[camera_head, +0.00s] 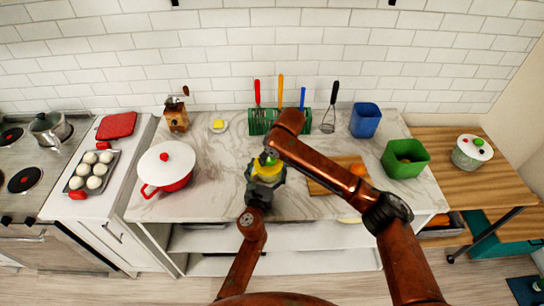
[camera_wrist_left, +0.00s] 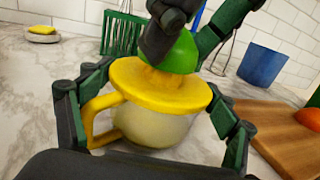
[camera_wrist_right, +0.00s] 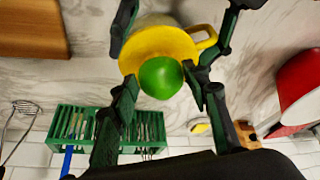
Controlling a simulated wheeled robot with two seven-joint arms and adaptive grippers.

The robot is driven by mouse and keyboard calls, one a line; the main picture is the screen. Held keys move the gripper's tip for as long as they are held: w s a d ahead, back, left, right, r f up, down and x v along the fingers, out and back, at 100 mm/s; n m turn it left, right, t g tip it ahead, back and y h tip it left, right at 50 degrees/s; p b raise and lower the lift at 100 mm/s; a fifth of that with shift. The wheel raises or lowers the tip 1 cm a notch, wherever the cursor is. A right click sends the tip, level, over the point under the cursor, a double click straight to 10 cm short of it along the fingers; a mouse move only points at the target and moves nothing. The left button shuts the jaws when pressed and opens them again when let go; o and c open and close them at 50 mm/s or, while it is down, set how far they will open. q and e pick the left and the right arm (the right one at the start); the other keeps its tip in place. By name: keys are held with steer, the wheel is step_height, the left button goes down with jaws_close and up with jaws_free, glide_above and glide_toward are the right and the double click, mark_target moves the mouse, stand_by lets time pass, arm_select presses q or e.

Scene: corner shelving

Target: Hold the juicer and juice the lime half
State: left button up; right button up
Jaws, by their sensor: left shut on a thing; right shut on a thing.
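The yellow juicer (camera_wrist_left: 150,88) has a yellow top, a handle and a pale, see-through bowl; it stands on the marble counter. In the head view the juicer (camera_head: 266,172) is mostly hidden by my arms. My left gripper (camera_wrist_left: 150,135) is shut around the juicer's bowl, one finger on each side. The green lime half (camera_wrist_left: 180,55) sits dome up on the juicer's top. My right gripper (camera_wrist_right: 158,88) is above the juicer and shut on the lime half, which also shows in the right wrist view (camera_wrist_right: 161,77).
A cutting board (camera_head: 322,184) with an orange fruit (camera_head: 358,170) lies right of the juicer. A green rack (camera_head: 260,125) with utensils and a whisk (camera_head: 330,118) stand behind. A red-and-white pot (camera_head: 168,160) is at left; green (camera_head: 404,158) and blue (camera_head: 365,120) bins are at right.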

arm_select(q)
steer(key=shift+r, duration=0.1)
arm_select(e)
steer(key=shift+s+f+m, duration=0.2)
steer(key=shift+f+m, duration=0.2)
steer(key=shift+w+d+n, duration=0.15)
steer(key=shift+d+n, duration=0.1)
steer(key=shift+n, duration=0.75)
arm_select(q)
steer(key=shift+r, duration=0.1)
arm_select(e)
steer(key=n, duration=0.1)
steer(key=n+g+y, duration=0.1)
steer(key=n, duration=0.1)
steer(key=shift+w+d+n, duration=0.15)
steer(key=shift+w+n, duration=0.15)
steer(key=n+g, duration=0.1)
steer(key=n, duration=0.3)
steer(key=n+g+y, duration=0.1)
steer(key=n, duration=0.1)
steer(key=shift+w+d+g, duration=0.25)
steer(key=shift+w+g, duration=0.05)
steer(key=shift+w, duration=0.05)
